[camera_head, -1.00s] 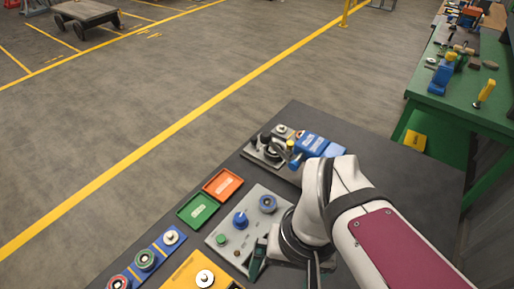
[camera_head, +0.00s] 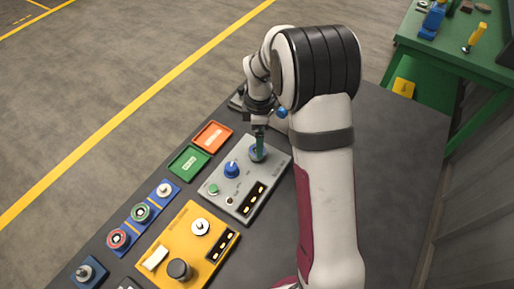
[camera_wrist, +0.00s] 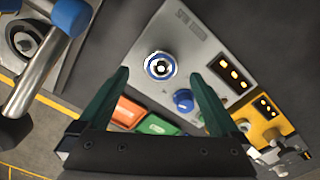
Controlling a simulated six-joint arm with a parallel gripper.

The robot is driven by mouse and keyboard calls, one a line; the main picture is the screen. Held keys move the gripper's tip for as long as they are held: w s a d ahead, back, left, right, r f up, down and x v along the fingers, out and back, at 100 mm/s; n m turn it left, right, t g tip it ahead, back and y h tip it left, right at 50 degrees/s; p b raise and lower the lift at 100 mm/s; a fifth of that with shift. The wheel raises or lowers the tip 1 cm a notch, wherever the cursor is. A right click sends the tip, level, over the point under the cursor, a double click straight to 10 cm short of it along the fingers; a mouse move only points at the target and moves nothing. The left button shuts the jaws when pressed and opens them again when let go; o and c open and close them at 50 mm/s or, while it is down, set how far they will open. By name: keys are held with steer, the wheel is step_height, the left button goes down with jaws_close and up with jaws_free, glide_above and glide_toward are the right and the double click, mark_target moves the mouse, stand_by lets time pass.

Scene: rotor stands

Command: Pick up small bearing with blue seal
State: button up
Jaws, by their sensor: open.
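The small bearing with blue seal (camera_wrist: 160,66) shows in the wrist view as a blue ring with a light metal rim and bright centre. It sits at one end of the grey panel (camera_wrist: 193,52). In the head view the bearing (camera_head: 254,154) is partly hidden behind my gripper (camera_head: 259,149). My gripper (camera_wrist: 160,75) is open and empty, with its two dark green fingers pointing down over the bearing. In the wrist view the bearing appears between the fingertips. I cannot tell the exact height left between them.
A blue knob (camera_head: 232,170) stands beside the bearing on the panel. An orange tray (camera_head: 212,136) and a green tray (camera_head: 188,162) lie left of it. A yellow panel (camera_head: 176,243) and a blue strip with ring parts (camera_head: 127,227) are nearer. Bare dark table lies right.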

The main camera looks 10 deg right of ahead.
mark_target(253, 156)
step_height(253, 156, down, 4)
steer(key=shift+s+f, duration=0.1)
steer(key=shift+f, duration=0.1)
jaws_close()
stand_by(0.4)
